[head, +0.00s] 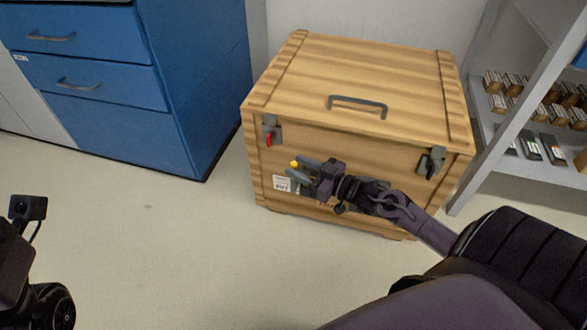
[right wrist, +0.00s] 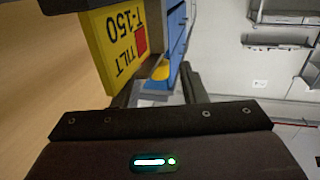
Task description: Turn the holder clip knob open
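A wooden crate (head: 345,83) stands on the floor with a handle on its lid. A small yellow knob (head: 294,164) shows by the fingertips of my right gripper (head: 303,172), at the crate's front left. In the right wrist view, the rounded yellow knob (right wrist: 160,71) lies beyond and between the finger ends, with a yellow card (right wrist: 118,45) reading "TILT T-150" beside it. The fingers are apart; whether they touch the knob I cannot tell. The clip's body is mostly hidden by the gripper. Only dark parts of my left arm show at the lower left.
A latch with a red part (head: 270,131) and a dark latch (head: 432,162) are on the crate's front. A blue drawer cabinet (head: 200,75) stands left, a grey shelf (head: 505,165) with small boxes right. Floor (head: 150,240) before the crate is clear.

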